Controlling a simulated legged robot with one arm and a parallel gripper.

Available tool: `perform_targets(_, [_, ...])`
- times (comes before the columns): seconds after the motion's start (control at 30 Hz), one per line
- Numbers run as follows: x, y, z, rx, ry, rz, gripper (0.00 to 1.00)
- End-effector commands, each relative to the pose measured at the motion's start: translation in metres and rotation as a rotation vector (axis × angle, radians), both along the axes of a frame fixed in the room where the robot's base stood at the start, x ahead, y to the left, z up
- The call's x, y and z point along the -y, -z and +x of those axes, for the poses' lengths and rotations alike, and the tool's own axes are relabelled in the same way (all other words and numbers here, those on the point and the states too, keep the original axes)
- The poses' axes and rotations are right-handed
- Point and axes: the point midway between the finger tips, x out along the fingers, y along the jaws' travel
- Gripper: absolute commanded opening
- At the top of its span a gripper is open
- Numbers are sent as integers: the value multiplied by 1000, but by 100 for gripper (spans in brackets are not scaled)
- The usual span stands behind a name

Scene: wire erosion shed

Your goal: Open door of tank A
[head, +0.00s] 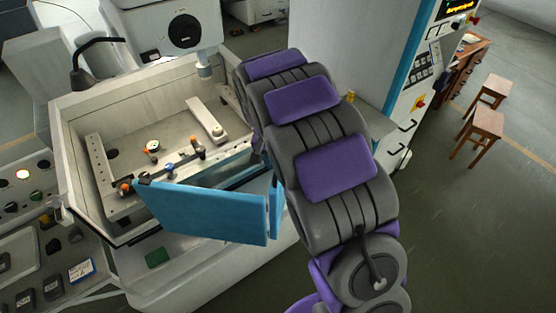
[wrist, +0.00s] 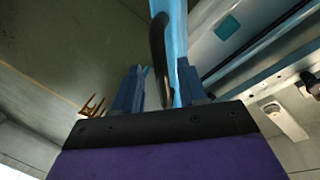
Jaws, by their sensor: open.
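The tank (head: 85,190) is a pale open-topped basin on the machine. Its blue door (head: 205,212) stands at an angle to the tank front, with a gap behind it, so it is partly open. In the wrist view the door shows as a narrow blue edge (wrist: 181,45), with a dark curved handle (wrist: 158,50) beside it. My gripper (wrist: 157,80) is open, with its two blue fingers on either side of the handle and door edge. Contact cannot be told. In the head view my gripper is hidden; my grey and purple arm covers the area right of the door.
Clamps and a metal bar (head: 206,120) lie inside the tank. A control panel (head: 30,190) is at the left. A tall control cabinet (head: 420,75) and wooden stools (head: 483,125) stand at the right. The floor (head: 470,230) at the lower right is clear.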

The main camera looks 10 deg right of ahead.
Motion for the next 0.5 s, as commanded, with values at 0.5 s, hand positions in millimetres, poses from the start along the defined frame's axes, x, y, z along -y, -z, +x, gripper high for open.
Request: perform_targets(0.5, [-22,-78,7,6,-1,-3,42])
